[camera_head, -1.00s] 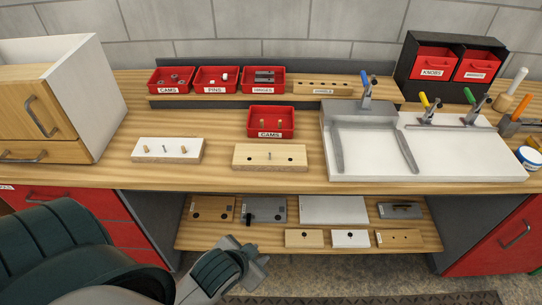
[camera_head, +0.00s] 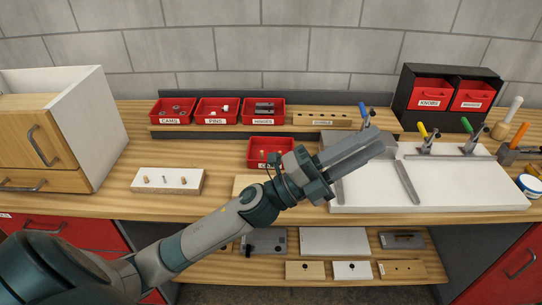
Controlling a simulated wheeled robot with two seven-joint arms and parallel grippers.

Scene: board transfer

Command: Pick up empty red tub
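A red tub (camera_head: 256,146) stands on the bench in front of the back ledge, partly hidden by my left gripper. Small light pieces show inside it. Three more red tubs sit on the ledge: the cams tub (camera_head: 172,121) and the pins tub (camera_head: 216,121) hold small parts, and the hinges tub (camera_head: 263,119) holds dark hinges. No tub looks empty. My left gripper (camera_head: 372,146) is over the bench, pointing right, its fingers in front of the white fixture, clear of the tubs. My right gripper is out of view.
A wooden block with pegs (camera_head: 167,181) lies left; another wooden block (camera_head: 243,184) is mostly behind my arm. A white fixture board (camera_head: 460,180) with toggle clamps fills the right. A black rack (camera_head: 450,70) and a cabinet (camera_head: 90,130) stand at the sides.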

